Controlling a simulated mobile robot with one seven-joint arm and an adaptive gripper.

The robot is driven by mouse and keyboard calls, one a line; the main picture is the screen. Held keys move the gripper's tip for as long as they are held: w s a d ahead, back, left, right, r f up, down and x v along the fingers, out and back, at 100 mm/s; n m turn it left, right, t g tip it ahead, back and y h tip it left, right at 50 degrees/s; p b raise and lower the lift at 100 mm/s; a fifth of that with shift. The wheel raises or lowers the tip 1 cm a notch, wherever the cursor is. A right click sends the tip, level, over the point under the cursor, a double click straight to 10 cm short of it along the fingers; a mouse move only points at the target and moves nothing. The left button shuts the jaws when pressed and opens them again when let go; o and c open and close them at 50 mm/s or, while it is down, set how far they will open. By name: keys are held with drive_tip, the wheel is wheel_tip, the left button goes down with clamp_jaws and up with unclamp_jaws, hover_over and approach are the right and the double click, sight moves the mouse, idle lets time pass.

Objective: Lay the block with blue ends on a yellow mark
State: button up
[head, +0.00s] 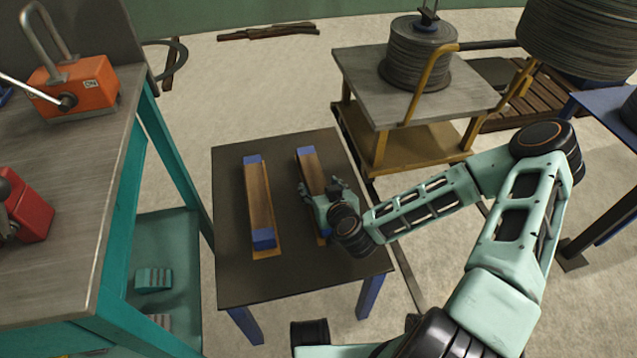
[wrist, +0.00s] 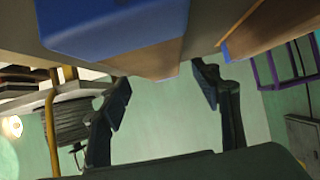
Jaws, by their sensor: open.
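Two long wooden blocks with blue ends lie side by side on a dark table (head: 228,292). The left block (head: 259,200) lies along a yellow mark (head: 267,254), whose edge shows at its near end. My gripper (head: 322,185) is over the right block (head: 309,165), with its open fingers on either side of it. The near part of the right block is mostly hidden by my gripper; what lies under it is hard to tell. In the wrist view, the open fingers (wrist: 160,80) point toward a block with a large blue end (wrist: 110,25); contact cannot be told.
A teal workbench (head: 120,215) with an orange switch box (head: 75,85) stands at the left. A yellow-framed cart (head: 385,110) with a cable coil (head: 415,55) stands behind right. A blue-topped table (head: 607,110) is at the far right.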

drive_tip(key=p+v, duration=0.3)
drive_tip(key=v, duration=0.5)
drive_tip(key=shift+w+r, duration=0.15)
drive_tip(key=shift+r, duration=0.05)
drive_tip(key=p, duration=0.1)
drive_tip(key=s+p, duration=0.1)
drive_tip(key=shift+s+d+r+p, duration=0.15)
drive_tip(key=shift+r+p, duration=0.15)
drive_tip(key=shift+p, duration=0.05)
drive_tip(key=shift+s+d+p, duration=0.1)
drive_tip(key=shift+s+p, duration=0.25)
drive_tip(key=shift+p, duration=0.1)
